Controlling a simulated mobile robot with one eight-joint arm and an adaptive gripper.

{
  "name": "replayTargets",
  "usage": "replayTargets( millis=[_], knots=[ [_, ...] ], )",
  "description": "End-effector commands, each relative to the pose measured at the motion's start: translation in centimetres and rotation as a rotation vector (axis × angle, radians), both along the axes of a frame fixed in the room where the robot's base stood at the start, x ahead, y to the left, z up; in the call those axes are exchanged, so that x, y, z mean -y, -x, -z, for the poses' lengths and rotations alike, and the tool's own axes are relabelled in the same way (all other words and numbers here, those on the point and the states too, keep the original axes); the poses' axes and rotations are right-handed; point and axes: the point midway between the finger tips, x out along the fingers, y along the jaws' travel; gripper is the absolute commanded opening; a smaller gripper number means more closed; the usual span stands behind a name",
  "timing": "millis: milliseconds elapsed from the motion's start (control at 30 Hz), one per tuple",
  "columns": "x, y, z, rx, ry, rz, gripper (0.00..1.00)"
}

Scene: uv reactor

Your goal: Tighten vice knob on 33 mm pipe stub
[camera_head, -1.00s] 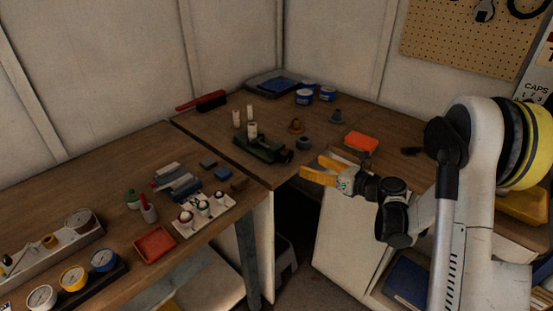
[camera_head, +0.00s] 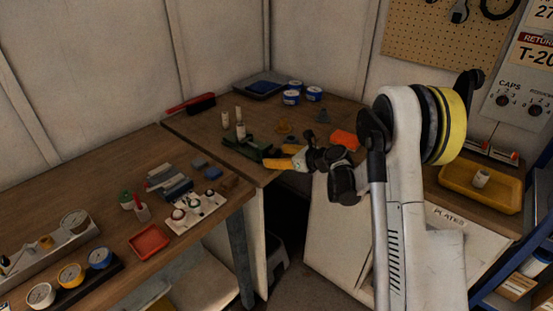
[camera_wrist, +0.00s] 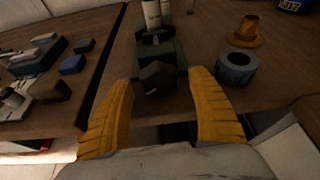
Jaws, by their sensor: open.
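The dark green vice (camera_head: 240,147) stands near the front edge of the far bench. A pale pipe stub (camera_head: 240,131) stands upright in it; its lower part also shows in the wrist view (camera_wrist: 152,14). In the wrist view, the vice's dark knob (camera_wrist: 158,79) faces me at the near end of the green body (camera_wrist: 172,52). My gripper (camera_head: 274,156) is open, with yellow fingers. In the wrist view the fingers lie left and right of the knob, with gaps on both sides, and I see no contact. In the head view the fingers hide the knob.
A grey ring (camera_wrist: 236,68) and a brown flanged piece (camera_wrist: 246,32) stand right of the vice. More pale stubs (camera_head: 225,119) stand behind it. An orange block (camera_head: 344,138) lies right, and blue tins (camera_head: 291,97) behind. The left bench holds blocks and a white rack (camera_head: 197,212).

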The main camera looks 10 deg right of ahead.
Motion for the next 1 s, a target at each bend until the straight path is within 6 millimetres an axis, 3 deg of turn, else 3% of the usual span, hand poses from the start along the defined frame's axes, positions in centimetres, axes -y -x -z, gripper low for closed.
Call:
replayTargets(
  millis=[300, 467, 500, 1000],
  knots=[
    [-0.15, -0.22, 0.06, 0.000, 0.000, 0.001, 0.66],
    [-0.13, -0.21, 0.06, 0.000, -0.001, 0.000, 0.17],
    [-0.13, -0.21, 0.06, 0.000, -0.001, 0.000, 0.15],
    [-0.16, -0.21, 0.08, -0.160, -0.221, 0.000, 0.14]
  ],
)
